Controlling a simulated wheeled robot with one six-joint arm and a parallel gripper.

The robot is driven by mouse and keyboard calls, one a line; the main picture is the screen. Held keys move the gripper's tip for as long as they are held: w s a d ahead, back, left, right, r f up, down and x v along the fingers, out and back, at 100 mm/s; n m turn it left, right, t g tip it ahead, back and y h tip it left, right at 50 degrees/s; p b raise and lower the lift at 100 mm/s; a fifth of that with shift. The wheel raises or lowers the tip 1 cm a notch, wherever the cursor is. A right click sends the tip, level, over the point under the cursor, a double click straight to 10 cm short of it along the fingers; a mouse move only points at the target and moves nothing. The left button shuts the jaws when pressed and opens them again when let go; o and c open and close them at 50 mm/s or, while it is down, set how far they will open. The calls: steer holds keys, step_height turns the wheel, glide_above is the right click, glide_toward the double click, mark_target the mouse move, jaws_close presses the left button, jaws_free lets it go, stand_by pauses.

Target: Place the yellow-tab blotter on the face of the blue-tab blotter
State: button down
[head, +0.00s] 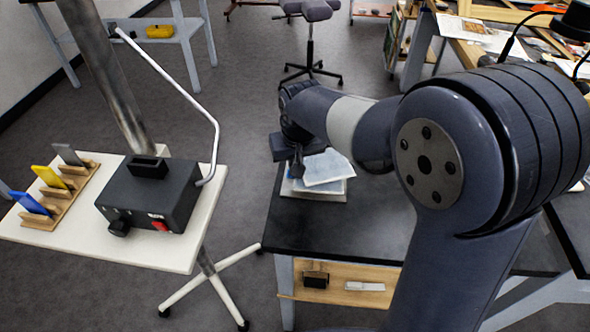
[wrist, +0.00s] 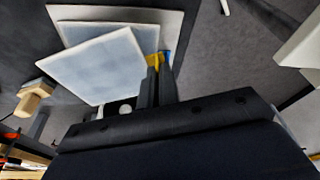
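The yellow-tab blotter (wrist: 95,68) is a pale blue-white sheet, turned at an angle over another sheet in the wrist view. It also shows in the head view (head: 330,168). Its yellow tab (wrist: 153,60) is at my fingertips. My gripper (wrist: 159,68) looks shut on that tab; it also shows in the head view (head: 298,168). The blue-tab blotter (wrist: 88,33) lies beneath, partly covered, with its blue tab (wrist: 168,57) showing beside my fingers. Whether the two sheets touch all over, I cannot tell.
The blotters are over a pale board (head: 310,193) on a dark-topped bench (head: 350,228). A white side table (head: 150,258) at left carries a black box (head: 150,192) with a bent metal rod and a wooden rack (head: 55,205) of coloured pieces. Bare dark bench top lies in front.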

steer(key=shift+f, duration=1.55)
steer(key=shift+f, duration=0.2)
steer(key=c, duration=1.7)
jaws_free()
steer(key=shift+r, duration=0.15)
steer(key=shift+r, duration=0.35)
steer(key=v, duration=1.1)
steer(key=shift+s+d+r, duration=0.1)
steer(key=shift+r, duration=0.1)
